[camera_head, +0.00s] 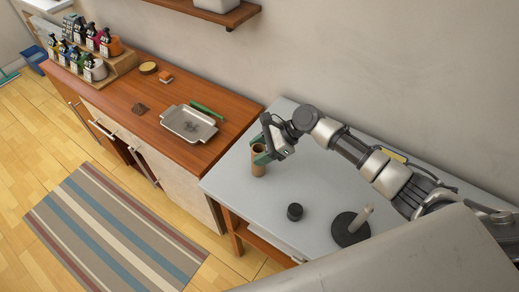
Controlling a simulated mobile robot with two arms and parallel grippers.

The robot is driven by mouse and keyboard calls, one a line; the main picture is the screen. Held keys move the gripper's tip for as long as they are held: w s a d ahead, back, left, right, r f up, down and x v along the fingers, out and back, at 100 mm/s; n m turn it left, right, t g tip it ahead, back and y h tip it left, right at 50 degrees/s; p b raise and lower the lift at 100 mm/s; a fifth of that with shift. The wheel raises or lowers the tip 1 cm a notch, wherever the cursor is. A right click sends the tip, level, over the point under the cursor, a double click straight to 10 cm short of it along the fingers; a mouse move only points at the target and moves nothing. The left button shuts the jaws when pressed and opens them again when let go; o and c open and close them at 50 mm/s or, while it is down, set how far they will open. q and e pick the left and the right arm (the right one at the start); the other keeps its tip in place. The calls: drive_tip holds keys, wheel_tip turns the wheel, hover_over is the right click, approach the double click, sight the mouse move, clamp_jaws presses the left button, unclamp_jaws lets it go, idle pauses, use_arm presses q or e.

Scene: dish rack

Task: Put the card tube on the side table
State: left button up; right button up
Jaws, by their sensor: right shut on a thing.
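The card tube (258,168) is a short brown hollow cylinder. It is upright over the left part of the grey-topped side table (318,196). My right gripper (259,155) is shut around the tube's upper part, and one finger shows on its left side. I cannot tell whether the tube's lower end touches the table top. My right arm reaches in from the right over the table. My left gripper is not in view.
A black round lid-like thing (295,211) and a dark disc with a pale upright post (351,229) stand on the side table's front half. A wooden counter (150,125) adjoins at left, with a metal tray (188,124) and a tiered bottle rack (112,70). A shelf (240,14) hangs above.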

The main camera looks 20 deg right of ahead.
drive_tip(key=o, duration=1.3)
drive_tip(key=shift+f, duration=0.1)
drive_tip(key=shift+d, duration=0.1)
drive_tip(key=b+v, duration=0.2)
drive_tip(key=v, duration=0.8)
drive_tip(key=shift+d+r, duration=0.2)
drive_tip(key=shift+r, duration=0.1)
clamp_jaws()
idle(0.5)
